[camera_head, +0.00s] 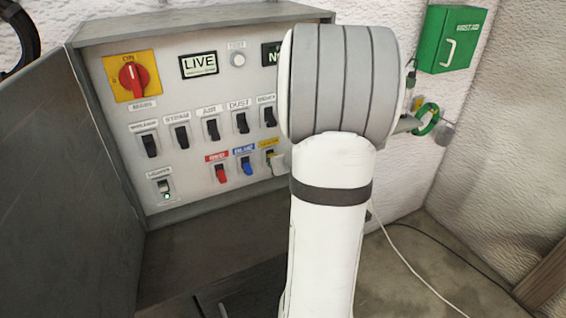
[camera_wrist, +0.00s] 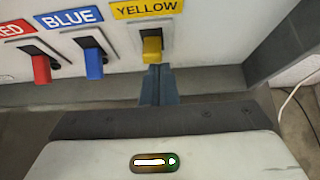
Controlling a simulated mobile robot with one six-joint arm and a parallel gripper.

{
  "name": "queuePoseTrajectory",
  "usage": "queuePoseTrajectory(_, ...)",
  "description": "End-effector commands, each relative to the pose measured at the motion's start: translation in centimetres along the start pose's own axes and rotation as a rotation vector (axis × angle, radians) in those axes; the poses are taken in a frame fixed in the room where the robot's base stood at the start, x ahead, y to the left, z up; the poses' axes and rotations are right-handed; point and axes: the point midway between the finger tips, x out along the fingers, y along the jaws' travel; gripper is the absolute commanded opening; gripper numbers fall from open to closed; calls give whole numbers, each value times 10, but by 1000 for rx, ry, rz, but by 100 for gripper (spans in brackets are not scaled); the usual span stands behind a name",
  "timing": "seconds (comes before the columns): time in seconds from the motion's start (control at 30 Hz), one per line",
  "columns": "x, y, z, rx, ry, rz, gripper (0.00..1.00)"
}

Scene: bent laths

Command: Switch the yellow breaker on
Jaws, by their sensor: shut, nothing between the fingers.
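The yellow breaker (camera_wrist: 152,46) sits under its YELLOW label (camera_wrist: 148,9) in the wrist view, its lever pointing down. My gripper (camera_wrist: 157,70) is shut, with its fingertips just below the yellow lever. I cannot tell whether they touch it. In the head view the yellow breaker (camera_head: 269,156) is at the right end of the lower coloured row, partly hidden by a pale part of my gripper (camera_head: 278,162). The blue breaker (camera_wrist: 94,62) and red breaker (camera_wrist: 41,68) stand to its left, levers down.
The panel (camera_head: 190,115) also bears a red rotary switch (camera_head: 132,80), a row of black breakers (camera_head: 212,129) and a lights switch (camera_head: 164,187) with a green lamp. An open grey door (camera_head: 60,180) stands at left. My arm hides the panel's right part.

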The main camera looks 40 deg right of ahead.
Motion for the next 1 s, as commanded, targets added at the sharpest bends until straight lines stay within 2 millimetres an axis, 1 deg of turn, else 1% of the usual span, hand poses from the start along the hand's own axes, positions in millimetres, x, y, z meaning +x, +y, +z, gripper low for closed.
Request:
queuePoseTrajectory(0.3,-1,0,1,0,0,-1,0)
queuePoseTrajectory(0.43,1,0,-3,-1,0,0,0)
queuePoseTrajectory(0.57,6,0,-14,-2,-1,0,0)
queuePoseTrajectory(0.8,15,1,-44,0,0,0,0)
queuePoseTrajectory(0.83,2,0,-30,-3,-5,-2,0)
queuePoseTrajectory(0.87,-7,0,-24,-3,-5,-3,0)
queuePoseTrajectory(1.0,-35,0,-10,-3,-4,-4,0)
